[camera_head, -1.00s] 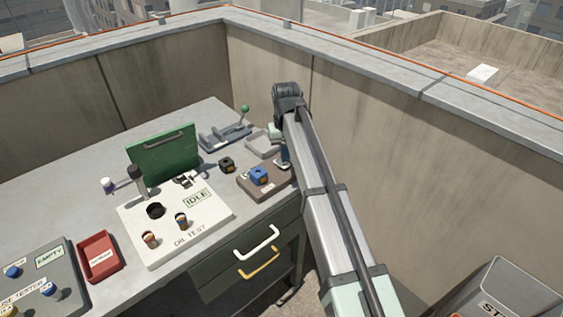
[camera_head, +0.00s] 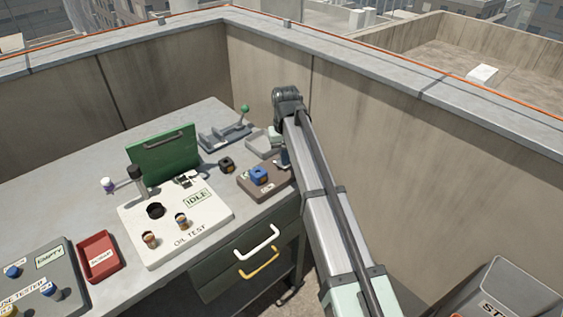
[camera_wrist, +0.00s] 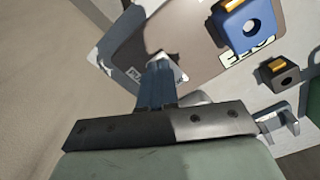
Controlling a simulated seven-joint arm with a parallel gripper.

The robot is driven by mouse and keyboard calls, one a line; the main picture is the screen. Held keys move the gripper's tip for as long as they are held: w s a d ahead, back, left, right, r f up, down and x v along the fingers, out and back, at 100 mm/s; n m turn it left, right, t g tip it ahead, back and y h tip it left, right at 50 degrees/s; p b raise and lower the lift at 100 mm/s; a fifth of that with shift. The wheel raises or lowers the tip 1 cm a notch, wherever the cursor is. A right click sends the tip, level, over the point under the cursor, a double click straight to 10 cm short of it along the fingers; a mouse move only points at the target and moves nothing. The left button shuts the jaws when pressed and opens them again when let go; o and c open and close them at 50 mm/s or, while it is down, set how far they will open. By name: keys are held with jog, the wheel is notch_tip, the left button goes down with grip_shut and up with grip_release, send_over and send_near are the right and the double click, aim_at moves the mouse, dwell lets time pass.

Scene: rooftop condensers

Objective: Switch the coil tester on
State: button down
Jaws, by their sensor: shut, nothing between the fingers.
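The coil tester (camera_head: 185,235) is a white panel on the bench marked "OIL TEST", its first letter unclear, with a display reading "IDLE" (camera_head: 197,199). It has a round dark hole (camera_head: 156,211) and two small knobs, one orange-brown (camera_head: 149,239) and one dark blue-topped (camera_head: 182,221). A green lid (camera_head: 165,158) with a handle stands raised at its back.
A blue block (camera_head: 260,174) sits on the brown pad (camera_head: 262,190); a black block (camera_head: 227,165) lies left of it. A green-knobbed lever device (camera_head: 226,135) and grey tray (camera_head: 263,145) stand behind. A red tray (camera_head: 99,258) and grey tester (camera_head: 50,280) are left. A concrete wall (camera_head: 380,150) borders the bench.

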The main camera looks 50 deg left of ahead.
jog(key=shift+f, duration=0.35)
dwell(0.3)
jog(key=shift+r, duration=3.5)
jog(key=shift+w, duration=0.1)
